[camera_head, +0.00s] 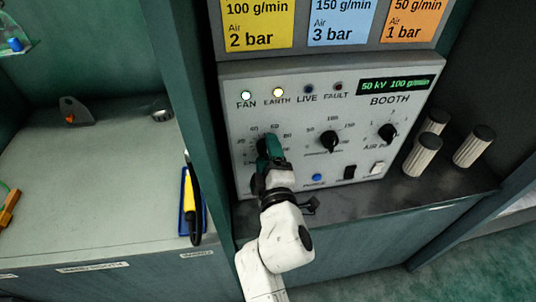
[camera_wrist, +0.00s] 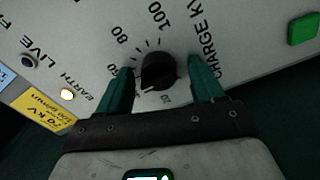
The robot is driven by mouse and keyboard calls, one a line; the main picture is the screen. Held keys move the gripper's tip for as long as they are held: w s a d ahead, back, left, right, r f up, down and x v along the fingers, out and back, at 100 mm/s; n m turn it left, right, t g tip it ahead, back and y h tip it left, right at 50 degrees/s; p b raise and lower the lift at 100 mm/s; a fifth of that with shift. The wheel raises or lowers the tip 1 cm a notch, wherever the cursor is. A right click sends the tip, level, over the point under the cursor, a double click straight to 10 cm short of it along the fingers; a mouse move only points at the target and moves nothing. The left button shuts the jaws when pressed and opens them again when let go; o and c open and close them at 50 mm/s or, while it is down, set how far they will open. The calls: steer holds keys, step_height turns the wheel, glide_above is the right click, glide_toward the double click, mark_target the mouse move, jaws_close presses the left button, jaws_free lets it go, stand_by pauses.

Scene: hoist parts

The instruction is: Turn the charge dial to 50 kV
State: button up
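The charge dial (camera_wrist: 159,71) is a black knob on the pale booth panel, labelled CHARGE KV, with a printed scale around it. My gripper (camera_wrist: 160,66) is open, with one green finger on each side of the dial and a visible gap on both sides. In the head view my gripper (camera_head: 270,150) covers most of this dial at the panel's left. The green display (camera_head: 394,85) reads 50 kV 100 g/min. The FAN lamp (camera_head: 246,95) and EARTH lamp (camera_head: 278,92) are lit; LIVE and FAULT look dark.
Two more black dials, a middle one (camera_head: 328,140) and the air dial (camera_head: 387,133), sit to the right. Below them are a blue button (camera_head: 317,178) and switches. Several ribbed cylinders (camera_head: 422,157) stand right of the panel. A yellow-handled tool (camera_head: 190,195) lies at left.

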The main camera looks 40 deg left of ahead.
steer(key=p+v, duration=0.3)
steer(key=v, duration=0.7)
steer(key=shift+s+d+p, duration=0.25)
steer(key=shift+s+p, duration=0.05)
stand_by(0.4)
steer(key=d+f+m+g+h, duration=0.1)
steer(key=d+f+m+h, duration=0.35)
steer(key=d, duration=0.55)
steer(key=w+d+f+m+g+h, duration=0.1)
steer(key=d+f+m+h, duration=0.3)
steer(key=d, duration=0.6)
steer(key=d+f+m+g+h, duration=0.1)
steer(key=d+f+m+h, duration=0.2)
steer(key=d+f+m, duration=0.5)
steer(key=s+d+m+g+h, duration=0.2)
steer(key=s+d+m+g, duration=0.5)
steer(key=s+d, duration=1.2)
steer(key=shift+d+r+m+g, duration=0.15)
steer(key=shift+d+m+g, duration=0.15)
steer(key=shift+m, duration=0.55)
steer(key=shift+a+h, duration=0.1)
steer(key=shift+h, duration=0.15)
steer(key=shift+c, duration=0.3)
